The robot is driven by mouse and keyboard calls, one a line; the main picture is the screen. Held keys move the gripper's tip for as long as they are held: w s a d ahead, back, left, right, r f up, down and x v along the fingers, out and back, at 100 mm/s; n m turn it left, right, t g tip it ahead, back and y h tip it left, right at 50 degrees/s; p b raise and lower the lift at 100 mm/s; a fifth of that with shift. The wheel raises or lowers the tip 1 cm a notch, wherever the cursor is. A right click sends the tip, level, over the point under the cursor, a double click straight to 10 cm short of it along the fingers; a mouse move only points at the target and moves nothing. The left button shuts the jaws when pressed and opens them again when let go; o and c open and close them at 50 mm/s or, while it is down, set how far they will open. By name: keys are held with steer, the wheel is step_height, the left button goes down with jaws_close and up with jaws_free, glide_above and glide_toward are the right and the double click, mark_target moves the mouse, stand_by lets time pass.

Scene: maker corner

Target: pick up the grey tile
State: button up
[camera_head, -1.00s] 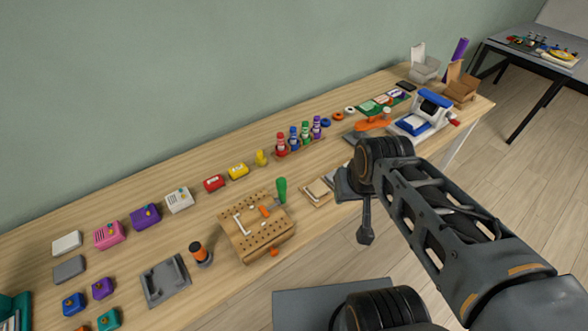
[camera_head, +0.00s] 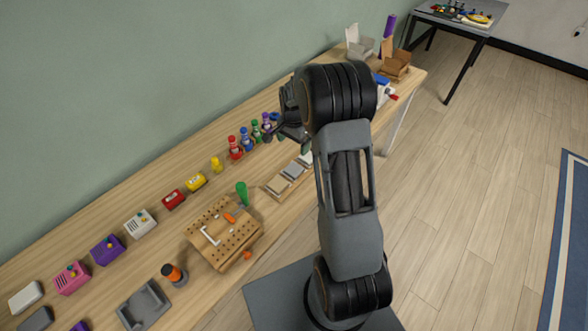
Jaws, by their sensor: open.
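A small grey tile (camera_head: 292,170) lies in a wooden tray (camera_head: 271,193) near the front edge of the workbench, between a tan tile (camera_head: 277,184) and a paler tile (camera_head: 306,158) that my arm partly covers. My gripper (camera_head: 273,134) is open and seen from behind, above the bench, beyond the tray and close to the coloured bottles. My arm hides part of it, and I see nothing held between its fingers. It is apart from the grey tile.
Several coloured bottles (camera_head: 246,140) stand in a row near my gripper.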

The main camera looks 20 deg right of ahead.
steer(key=p, duration=0.1)
glide_above(294, 169)
step_height(294, 169, down, 9)
steer(key=shift+w+r, duration=0.15)
steer(key=shift+r, duration=0.05)
steer(key=shift+f+p, duration=0.85)
steer(key=shift+f, duration=1.85)
steer(key=c, duration=1)
steer(key=shift+r, duration=0.2)
